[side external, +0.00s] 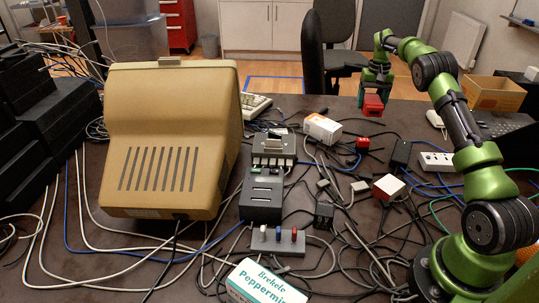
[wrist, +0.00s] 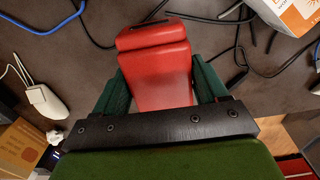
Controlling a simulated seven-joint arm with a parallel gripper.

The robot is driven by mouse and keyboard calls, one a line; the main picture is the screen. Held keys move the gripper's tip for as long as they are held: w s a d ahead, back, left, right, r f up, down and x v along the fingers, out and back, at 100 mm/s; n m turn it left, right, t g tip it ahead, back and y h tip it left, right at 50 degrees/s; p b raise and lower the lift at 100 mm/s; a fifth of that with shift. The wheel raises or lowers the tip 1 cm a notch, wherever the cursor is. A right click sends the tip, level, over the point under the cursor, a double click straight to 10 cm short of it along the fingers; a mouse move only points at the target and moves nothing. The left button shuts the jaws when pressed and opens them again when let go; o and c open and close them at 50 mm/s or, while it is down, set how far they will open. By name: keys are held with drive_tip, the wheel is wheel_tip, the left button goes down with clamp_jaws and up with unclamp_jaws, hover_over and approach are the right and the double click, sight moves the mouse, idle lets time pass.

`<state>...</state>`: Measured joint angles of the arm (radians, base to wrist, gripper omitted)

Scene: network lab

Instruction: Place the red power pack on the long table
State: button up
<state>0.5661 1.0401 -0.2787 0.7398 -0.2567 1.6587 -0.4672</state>
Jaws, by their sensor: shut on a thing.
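The red power pack (side external: 373,105) is between the green fingers of my gripper (side external: 374,92). In the wrist view the red pack (wrist: 158,65) fills the gap between both fingers of my gripper (wrist: 159,82). The fingers press on its two sides, and its far end sticks out past them. The long table (side external: 95,272) is dark and cable-strewn. The pack appears held above its far right part. The exact height of the pack over the tabletop is hard to tell.
Black cables (wrist: 268,70) run near the pack. A beige monitor (side external: 165,140) fills the left. A white mouse (wrist: 46,100) lies beside my gripper.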

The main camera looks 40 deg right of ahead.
sight(365, 130)
drive_tip(key=shift+f, duration=3.85)
drive_tip(key=o, duration=1.4)
drive_tip(key=shift+f, duration=0.2)
drive_tip(key=shift+c, duration=0.2)
